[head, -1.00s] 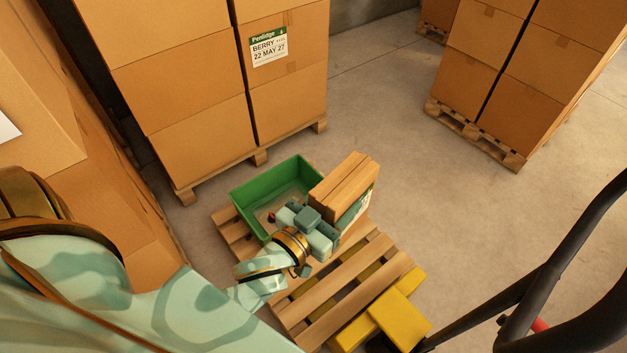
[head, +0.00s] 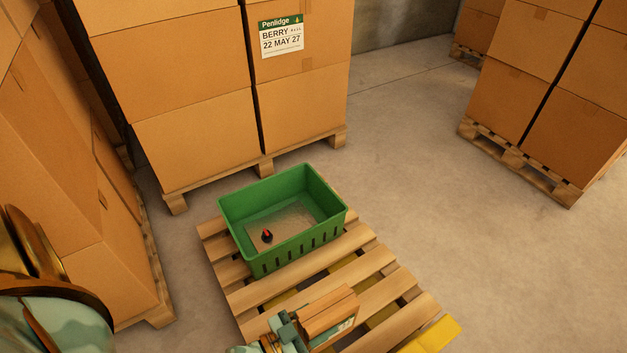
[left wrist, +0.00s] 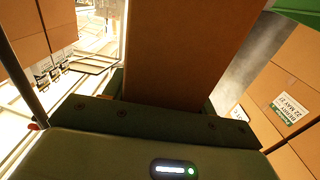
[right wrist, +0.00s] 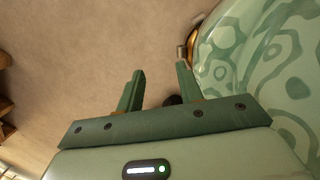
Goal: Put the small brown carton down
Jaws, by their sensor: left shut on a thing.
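The small brown carton (head: 328,311) is at the bottom middle of the head view, over the slats of the wooden pallet (head: 365,295). My left gripper (head: 300,330) is shut on it. In the left wrist view the carton (left wrist: 180,50) fills the space between the fingers. I cannot tell whether its underside touches the slats. My right gripper (right wrist: 160,88) shows only in the right wrist view. Its two fingers stand apart with nothing between them.
A green crate (head: 262,262) stands at the pallet's far end, with a small dark and red thing (head: 267,235) inside. Stacked large boxes (head: 200,140) stand behind and at left. A yellow piece (head: 437,335) lies at the pallet's near right. Floor (head: 420,180) at right is clear.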

